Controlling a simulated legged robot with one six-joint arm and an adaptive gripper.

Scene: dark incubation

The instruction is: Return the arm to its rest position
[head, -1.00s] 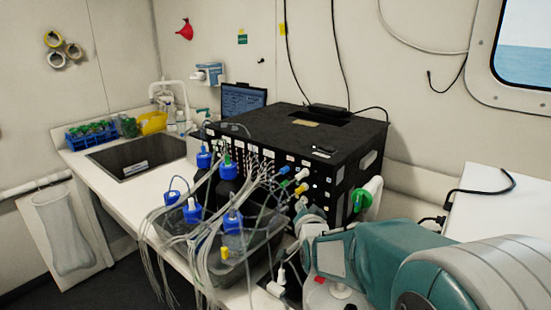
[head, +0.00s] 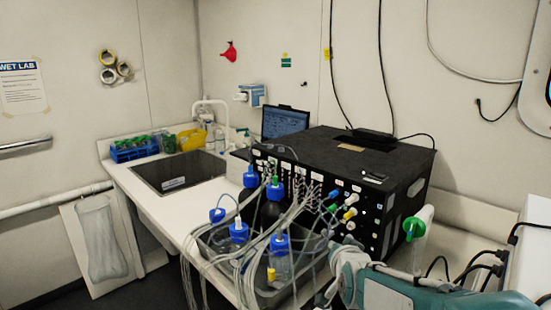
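My arm, teal and pale grey, shows in the head view at the lower right (head: 425,290). It reaches in from the bottom right corner, and its far end is in front of the black instrument (head: 345,150), beside a grey tray (head: 300,293) of bottles. The fingers at the arm's end cannot be made out among the tubes and tray edge. I cannot tell whether my gripper is open or shut, or whether it touches anything.
Blue-capped bottles (head: 281,262) with many loose pale tubes crowd the tray and hang over the counter's front. A white tube with a green part (head: 417,238) stands right of the instrument, close to my arm. A sink (head: 178,172) and blue rack (head: 133,152) are left.

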